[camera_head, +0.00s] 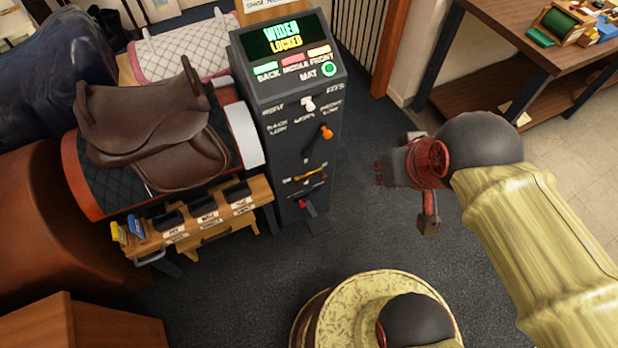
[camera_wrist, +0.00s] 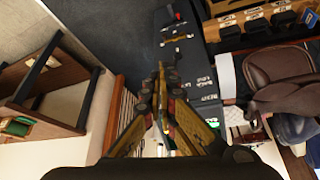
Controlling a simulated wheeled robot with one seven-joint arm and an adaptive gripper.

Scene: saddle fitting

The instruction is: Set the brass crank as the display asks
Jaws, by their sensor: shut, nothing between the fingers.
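The dark console (camera_head: 300,110) has a display (camera_head: 282,35) with green "WIDEN" above yellow "LOCKED". Below it are green, red and orange lamps labelled back, middle and front, and a green ring by "MAT". A thin brass-coloured bar (camera_head: 308,175), apparently the brass crank, sits low on the console front. Its exact angle is hard to read. My gripper (camera_head: 379,172) is right of the console, apart from it, pointing left. In the wrist view my gripper (camera_wrist: 161,68) is shut and empty, with the console (camera_wrist: 205,65) beyond its fingers.
An orange-knobbed lever (camera_head: 319,138) and a white knob (camera_head: 308,104) sit above the bar. A brown saddle (camera_head: 155,125) rests on a stand at left, above a wooden rack (camera_head: 205,229). A wooden table (camera_head: 540,35) stands at right. Carpet between is clear.

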